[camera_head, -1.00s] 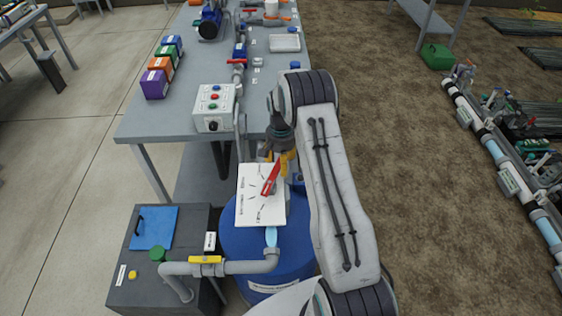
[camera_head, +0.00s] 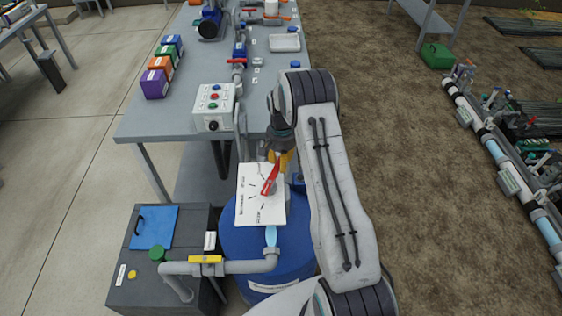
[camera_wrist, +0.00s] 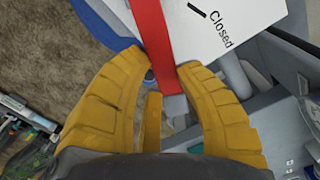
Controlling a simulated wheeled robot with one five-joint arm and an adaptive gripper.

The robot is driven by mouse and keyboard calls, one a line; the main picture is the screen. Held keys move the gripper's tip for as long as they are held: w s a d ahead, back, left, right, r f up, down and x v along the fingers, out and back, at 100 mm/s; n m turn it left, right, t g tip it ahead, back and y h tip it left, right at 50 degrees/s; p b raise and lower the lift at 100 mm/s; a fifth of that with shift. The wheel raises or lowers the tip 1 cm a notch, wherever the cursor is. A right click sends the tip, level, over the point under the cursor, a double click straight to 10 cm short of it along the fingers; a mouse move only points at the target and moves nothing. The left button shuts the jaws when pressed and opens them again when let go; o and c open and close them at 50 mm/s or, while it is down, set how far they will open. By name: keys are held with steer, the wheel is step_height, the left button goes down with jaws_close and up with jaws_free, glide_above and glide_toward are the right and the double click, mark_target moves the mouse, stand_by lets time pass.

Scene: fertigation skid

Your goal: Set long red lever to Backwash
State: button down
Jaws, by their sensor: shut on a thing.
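The long red lever (camera_head: 271,178) sits over a white label plate (camera_head: 248,213) on top of a blue tank (camera_head: 240,245). In the wrist view the red lever (camera_wrist: 154,45) runs down between the yellow fingers. My gripper (camera_wrist: 165,78) is shut on the lever near its lower part in that view. In the head view my gripper (camera_head: 279,160) is at the lever's upper end, partly hidden by my arm. The word "Closed" with a black mark shows on the plate (camera_wrist: 255,12) in the wrist view, right of the lever. The other plate words are too small to read surely.
A grey table (camera_head: 160,118) with a button box (camera_head: 214,108) stands just beyond the tank. A pipe with a yellow-handled valve (camera_head: 205,260) and a dark grey box (camera_head: 150,285) are at the lower left. Bare soil (camera_head: 430,200) lies open to the right.

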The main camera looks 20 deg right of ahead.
steer(key=s+d+m+b, duration=0.2)
steer(key=s+m+b, duration=0.4)
steer(key=m, duration=0.2)
steer(key=shift+m+b, duration=0.3)
steer(key=shift+a, duration=0.1)
steer(key=shift+f, duration=0.1)
stand_by(0.4)
steer(key=c, duration=0.8)
jaws_free()
steer(key=shift+c, duration=0.2)
step_height(320, 180, up, 12)
